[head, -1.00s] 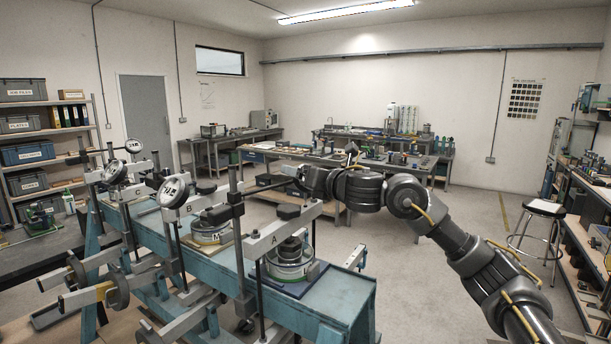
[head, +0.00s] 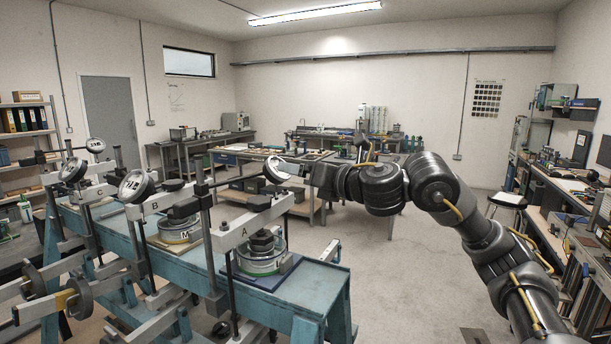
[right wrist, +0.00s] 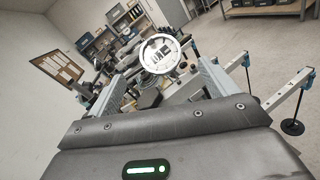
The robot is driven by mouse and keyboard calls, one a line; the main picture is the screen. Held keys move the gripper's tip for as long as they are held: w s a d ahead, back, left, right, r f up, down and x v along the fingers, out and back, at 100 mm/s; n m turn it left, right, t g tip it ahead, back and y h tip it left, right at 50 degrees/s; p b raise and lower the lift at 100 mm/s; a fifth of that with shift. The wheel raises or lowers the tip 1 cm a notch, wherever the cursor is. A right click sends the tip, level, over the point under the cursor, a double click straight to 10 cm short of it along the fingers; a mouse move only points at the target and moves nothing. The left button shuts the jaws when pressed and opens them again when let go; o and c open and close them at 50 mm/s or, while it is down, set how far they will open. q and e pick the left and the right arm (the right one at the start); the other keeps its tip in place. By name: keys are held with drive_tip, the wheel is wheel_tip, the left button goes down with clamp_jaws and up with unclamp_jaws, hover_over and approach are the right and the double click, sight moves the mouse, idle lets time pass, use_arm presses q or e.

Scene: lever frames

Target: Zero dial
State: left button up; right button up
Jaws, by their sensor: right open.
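The blue bench (head: 315,285) carries several lever frames, with beams lettered A (head: 240,232) and B (head: 155,205) in the head view. Another dial (head: 283,168), tilted, is above the frame A end, at my right gripper (head: 303,168). In the right wrist view a dial face (right wrist: 160,53) shows between the two open fingers (right wrist: 165,72), with no clear contact. Its pointer is too small to read. My left gripper is out of view.
Round cells sit under beam A (head: 260,258) and beam B (head: 180,229). Weights (head: 78,298) hang at the front left. A workbench (head: 300,190) stands behind; a stool (head: 507,200) and side bench are at right. The floor right of the blue bench is open.

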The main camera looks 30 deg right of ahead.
drive_tip(key=w+d+n+g+y+b, duration=0.2)
drive_tip(key=d+n+g+y, duration=0.4)
drive_tip(key=n+y, duration=0.5)
drive_tip(key=n, duration=0.6)
drive_tip(key=shift+w+d, duration=0.2)
drive_tip(key=shift+w, duration=0.05)
